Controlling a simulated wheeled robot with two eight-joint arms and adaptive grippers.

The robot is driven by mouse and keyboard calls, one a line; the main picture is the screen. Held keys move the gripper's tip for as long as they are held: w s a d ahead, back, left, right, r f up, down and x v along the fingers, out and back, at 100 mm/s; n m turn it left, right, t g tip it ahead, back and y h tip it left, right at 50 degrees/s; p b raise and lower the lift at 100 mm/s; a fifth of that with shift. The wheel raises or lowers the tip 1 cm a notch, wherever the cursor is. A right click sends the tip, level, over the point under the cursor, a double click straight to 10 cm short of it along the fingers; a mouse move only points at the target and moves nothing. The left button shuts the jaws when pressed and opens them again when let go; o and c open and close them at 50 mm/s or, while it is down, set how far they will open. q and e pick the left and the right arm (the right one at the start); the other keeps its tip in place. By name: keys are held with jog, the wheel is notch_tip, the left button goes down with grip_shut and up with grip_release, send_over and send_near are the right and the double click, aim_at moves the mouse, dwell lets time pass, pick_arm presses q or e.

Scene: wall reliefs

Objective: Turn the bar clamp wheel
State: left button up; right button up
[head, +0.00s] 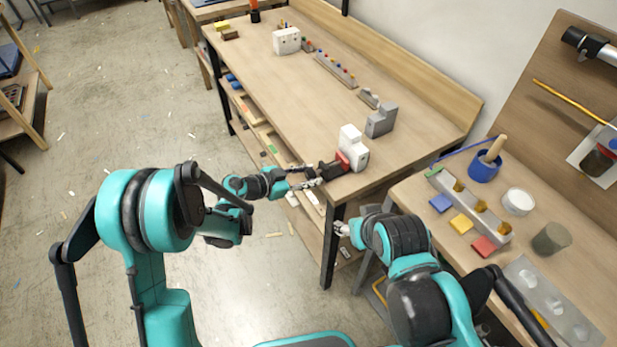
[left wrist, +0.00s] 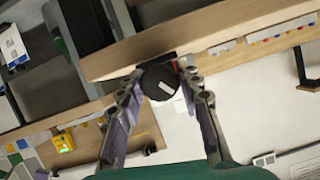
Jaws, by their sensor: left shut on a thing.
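The bar clamp wheel (head: 330,170) is a black knob at the near corner of the long wooden workbench, in front of a white block (head: 353,147) with a red part (head: 342,161). In the left wrist view the wheel (left wrist: 158,81) is round and black with a pale mark on its face. My left gripper (head: 308,178) is shut on the wheel, with one finger on each side of it in the left wrist view (left wrist: 161,76). My right gripper (head: 342,229) is below the bench corner, apart from the wheel; its fingers are too small to read.
On the bench (head: 290,95) stand a grey block (head: 381,121), a strip with coloured pegs (head: 335,70) and another white block (head: 286,41). A side table at right holds a blue cup (head: 484,167), coloured squares and a grey cylinder (head: 551,238). The floor at left is open.

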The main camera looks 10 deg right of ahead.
pick_arm(q)
jog(key=shift+m+t+b, duration=0.7)
jog(key=shift+m+b, duration=0.1)
jog(key=shift+m, duration=0.3)
jog(key=o, duration=1.2)
jog(key=shift+d, duration=0.1)
jog(key=shift+c, duration=0.2)
jog(key=v, duration=1.2)
jog(key=shift+r, duration=0.1)
